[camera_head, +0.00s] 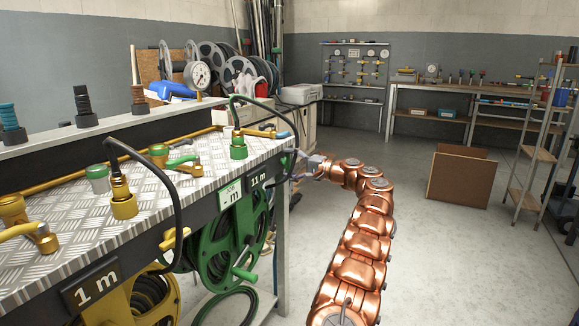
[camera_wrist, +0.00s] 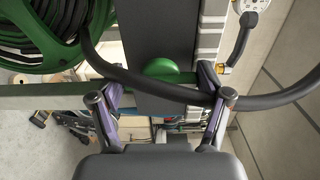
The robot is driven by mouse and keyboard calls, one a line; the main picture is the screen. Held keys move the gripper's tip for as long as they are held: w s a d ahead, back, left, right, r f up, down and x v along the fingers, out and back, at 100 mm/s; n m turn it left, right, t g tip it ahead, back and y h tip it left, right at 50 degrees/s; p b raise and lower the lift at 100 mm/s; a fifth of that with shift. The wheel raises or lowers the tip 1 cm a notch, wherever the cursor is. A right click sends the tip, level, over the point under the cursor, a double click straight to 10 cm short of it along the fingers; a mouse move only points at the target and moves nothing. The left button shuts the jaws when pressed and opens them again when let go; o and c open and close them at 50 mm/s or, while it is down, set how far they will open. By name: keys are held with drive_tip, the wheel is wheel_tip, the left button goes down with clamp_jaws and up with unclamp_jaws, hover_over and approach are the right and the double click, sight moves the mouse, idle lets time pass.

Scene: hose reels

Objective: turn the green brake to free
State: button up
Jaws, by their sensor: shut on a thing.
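The green brake (camera_wrist: 163,68) shows in the wrist view as a rounded green piece on the dark front panel, between the fingers of my gripper (camera_wrist: 160,82). My gripper is shut on it, though a black hose crossing in front hides part of the contact. The green reel (camera_head: 222,245) hangs below the bench, left of my gripper. How the brake is turned cannot be read.
The black hose (camera_wrist: 150,86) loops across close to my fingers. A yellow brake handle (camera_head: 174,239) and a yellow reel (camera_head: 140,300) are further left. Valves stand on the metal bench top (camera_head: 140,208).

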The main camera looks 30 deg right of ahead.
idle(0.4)
drive_tip(key=o, duration=1.1)
drive_tip(key=shift+s, duration=0.1)
drive_tip(key=v, duration=1.1)
drive_tip(key=shift+s+d+f, duration=0.1)
drive_tip(key=shift+s+d, duration=0.15)
drive_tip(key=shift+s, duration=0.1)
